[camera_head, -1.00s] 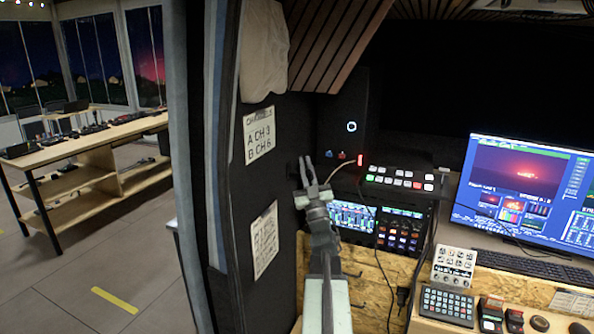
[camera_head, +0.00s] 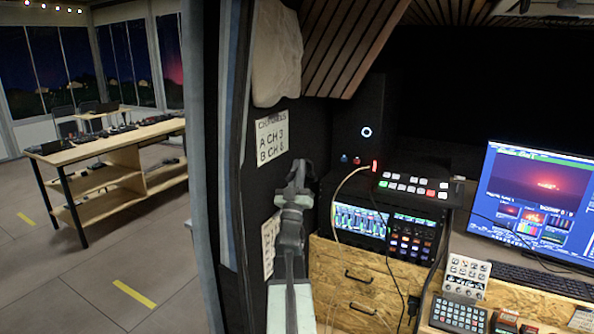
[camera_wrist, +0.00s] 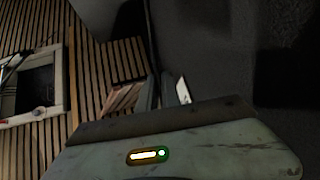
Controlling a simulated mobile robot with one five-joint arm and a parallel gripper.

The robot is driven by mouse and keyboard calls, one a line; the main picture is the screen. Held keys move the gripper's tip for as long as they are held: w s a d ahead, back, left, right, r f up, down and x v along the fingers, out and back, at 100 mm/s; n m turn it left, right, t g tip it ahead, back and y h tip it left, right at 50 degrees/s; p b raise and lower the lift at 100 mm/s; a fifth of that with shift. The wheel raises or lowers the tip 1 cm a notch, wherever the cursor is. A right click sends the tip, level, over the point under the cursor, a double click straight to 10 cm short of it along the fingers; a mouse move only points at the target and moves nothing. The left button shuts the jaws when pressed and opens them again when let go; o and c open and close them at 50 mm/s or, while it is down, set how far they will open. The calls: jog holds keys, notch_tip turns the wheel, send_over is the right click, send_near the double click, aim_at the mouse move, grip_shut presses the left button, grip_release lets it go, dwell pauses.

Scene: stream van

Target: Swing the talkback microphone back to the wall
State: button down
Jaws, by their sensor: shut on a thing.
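My gripper (camera_head: 300,172) is in the middle of the head view, raised in front of the dark side wall (camera_head: 305,125), just below the channel sign. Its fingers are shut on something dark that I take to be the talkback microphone. The microphone's outline is not clear against the black wall, and my gripper hides part of it. I cannot tell how far it stands from the wall. In the wrist view the fingers (camera_wrist: 150,92) show beyond the gripper body, close together, and the held thing is not distinct.
A channel sign (camera_head: 272,137) and a cloth (camera_head: 277,60) hang on the wall. To the right are a switcher panel (camera_head: 413,187), rack units (camera_head: 358,222), a cable (camera_head: 338,190), wooden drawers (camera_head: 350,290) and a monitor (camera_head: 535,195). A wooden bench (camera_head: 110,145) stands at left over open floor.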

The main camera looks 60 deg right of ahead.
jog(key=shift+s, duration=0.1)
jog(key=c, duration=1.6)
grip_release()
jog(key=shift+d, duration=0.1)
jog(key=shift+o, duration=0.2)
jog(key=b+v, duration=0.5)
jog(key=v, duration=0.3)
